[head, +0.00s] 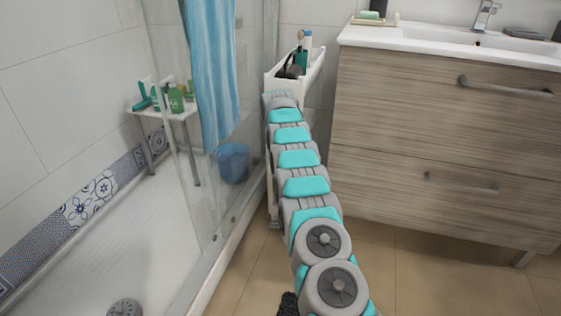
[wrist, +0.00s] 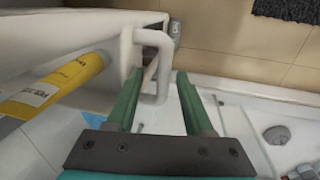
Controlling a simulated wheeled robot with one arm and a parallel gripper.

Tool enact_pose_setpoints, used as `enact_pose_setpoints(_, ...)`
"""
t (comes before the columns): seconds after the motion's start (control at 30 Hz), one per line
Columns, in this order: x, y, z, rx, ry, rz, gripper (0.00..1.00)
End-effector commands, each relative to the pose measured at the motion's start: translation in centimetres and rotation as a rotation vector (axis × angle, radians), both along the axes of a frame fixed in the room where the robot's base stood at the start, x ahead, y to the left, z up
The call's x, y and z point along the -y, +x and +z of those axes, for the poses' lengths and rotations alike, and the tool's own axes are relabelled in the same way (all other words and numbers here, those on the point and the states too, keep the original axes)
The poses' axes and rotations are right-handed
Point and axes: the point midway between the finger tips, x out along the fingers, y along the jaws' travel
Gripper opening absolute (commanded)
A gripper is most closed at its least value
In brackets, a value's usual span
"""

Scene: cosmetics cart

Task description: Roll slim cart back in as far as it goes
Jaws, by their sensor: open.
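The slim white cart (head: 316,72) stands between the shower glass and the wooden vanity in the head view; my arm hides most of its front. Its top tray holds a toothbrush cup and dark items. In the wrist view the cart's white side (wrist: 60,38) fills the upper left, with a yellow tube (wrist: 62,84) beside it. A white loop handle (wrist: 163,62) sticks out from the cart. My gripper (wrist: 158,80) is open, with its two green fingers on either side of the handle's outer bar. Contact with the bar cannot be told. The gripper is hidden in the head view.
The wooden vanity (head: 420,140) is close on the right, and the shower glass (head: 222,165) with a blue curtain (head: 212,75) is close on the left. Tiled floor (head: 415,270) is clear in front of the vanity. A dark mat (wrist: 285,10) lies on the floor.

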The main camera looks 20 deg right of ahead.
Motion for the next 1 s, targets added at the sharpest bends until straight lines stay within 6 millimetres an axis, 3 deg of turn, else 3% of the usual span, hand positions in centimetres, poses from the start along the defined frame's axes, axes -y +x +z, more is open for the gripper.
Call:
enact_pose_setpoints(0.5,-0.6,-1.0,7.0,0.005,-0.001,-0.002,0.52)
enact_pose_setpoints(1.0,-0.7,-1.2,7.5,0.003,0.0,-0.003,0.52)
